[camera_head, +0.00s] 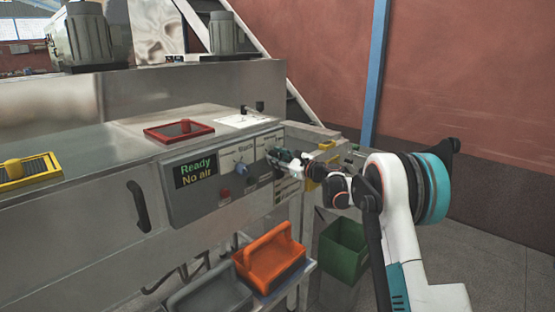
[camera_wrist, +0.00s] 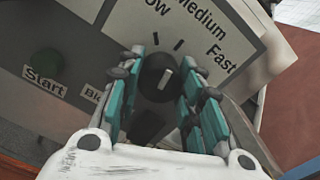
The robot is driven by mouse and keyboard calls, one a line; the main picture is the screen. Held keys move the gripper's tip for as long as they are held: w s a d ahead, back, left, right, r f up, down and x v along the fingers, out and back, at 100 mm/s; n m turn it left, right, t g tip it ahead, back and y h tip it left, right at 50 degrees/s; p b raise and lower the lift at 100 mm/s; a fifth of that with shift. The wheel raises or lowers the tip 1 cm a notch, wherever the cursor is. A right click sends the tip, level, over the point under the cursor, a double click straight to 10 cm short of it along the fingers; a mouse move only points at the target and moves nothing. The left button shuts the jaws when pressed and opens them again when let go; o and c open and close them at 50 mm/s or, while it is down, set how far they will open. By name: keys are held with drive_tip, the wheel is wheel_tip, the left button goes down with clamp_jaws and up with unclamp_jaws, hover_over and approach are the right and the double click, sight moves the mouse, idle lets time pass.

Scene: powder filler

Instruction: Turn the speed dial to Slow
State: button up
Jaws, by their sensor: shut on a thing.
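The speed dial (camera_wrist: 156,76) is a dark round knob with a short white mark, between the fingers of my gripper (camera_wrist: 160,88) in the wrist view. The teal-padded fingers are shut on it, one on each side. The white mark tilts up and slightly right, roughly toward the tick under "Medium" (camera_wrist: 203,18). The label "Fast" (camera_wrist: 218,58) is to the right; only "ow" of the left label shows. In the head view my gripper (camera_head: 283,158) is at the right end of the control panel (camera_head: 200,205) and hides the dial.
A green Start button (camera_wrist: 47,64) is left of the dial. The display (camera_head: 196,174) reads "Ready" and "No air". A red button (camera_head: 224,193) and blue knob (camera_head: 240,169) are on the panel. An orange basket (camera_head: 270,257) and green bin (camera_head: 342,250) are below.

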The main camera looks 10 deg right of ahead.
drive_tip(key=n, duration=0.6)
drive_tip(key=shift+n+b, duration=0.3)
idle(0.4)
drive_tip(key=o, duration=1.1)
drive_tip(key=shift+c, duration=0.2)
drive_tip(key=shift+d, duration=0.1)
drive_tip(key=v, duration=1.2)
